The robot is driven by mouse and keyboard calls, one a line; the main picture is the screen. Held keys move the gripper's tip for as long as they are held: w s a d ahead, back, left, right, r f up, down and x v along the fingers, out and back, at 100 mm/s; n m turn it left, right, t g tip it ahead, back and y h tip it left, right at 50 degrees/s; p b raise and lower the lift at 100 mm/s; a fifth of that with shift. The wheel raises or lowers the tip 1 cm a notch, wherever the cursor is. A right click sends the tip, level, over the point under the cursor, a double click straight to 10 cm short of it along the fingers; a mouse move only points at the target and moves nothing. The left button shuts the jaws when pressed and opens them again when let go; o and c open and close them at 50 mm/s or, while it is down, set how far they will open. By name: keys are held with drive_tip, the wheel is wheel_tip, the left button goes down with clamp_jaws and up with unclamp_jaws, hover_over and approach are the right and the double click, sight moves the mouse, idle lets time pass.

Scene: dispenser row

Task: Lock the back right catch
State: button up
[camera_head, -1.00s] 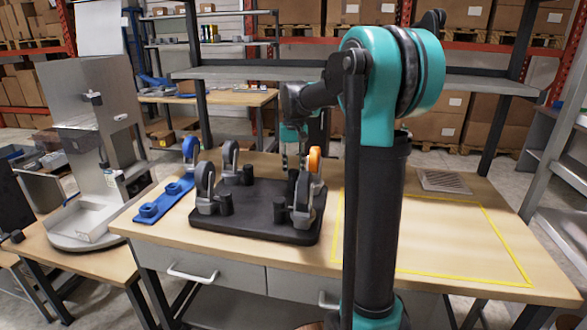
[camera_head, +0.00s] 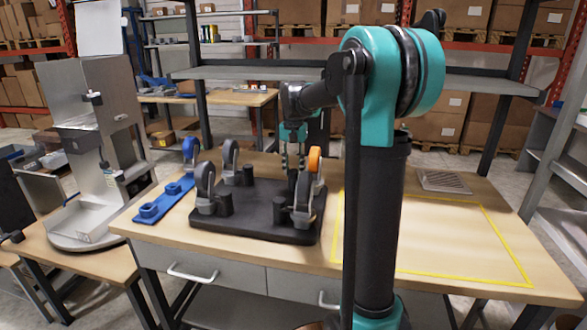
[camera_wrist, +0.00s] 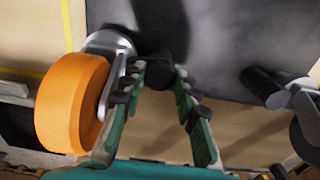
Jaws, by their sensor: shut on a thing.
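A black plate (camera_head: 250,226) lies on the table with upright wheels at its corners, each beside a short black post. The back right wheel (camera_head: 315,160) is orange; it also shows at the left of the wrist view (camera_wrist: 72,104). The back right catch (camera_wrist: 160,68) is a dark post next to it. My gripper (camera_head: 292,168) reaches down at the plate's back right corner. In the wrist view my green fingers (camera_wrist: 161,76) close around the top of this catch, beside the orange wheel's grey bracket. In the head view the catch is mostly hidden.
A blue holder (camera_head: 165,200) with a blue wheel (camera_head: 190,148) stands left of the plate. A metal stand (camera_head: 95,150) is farther left. A yellow outlined area (camera_head: 450,245) on the right of the table is clear, with a grey grate (camera_head: 443,181) behind it.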

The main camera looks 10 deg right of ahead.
drive_tip(key=o, duration=1.2)
drive_tip(key=shift+c, duration=0.2)
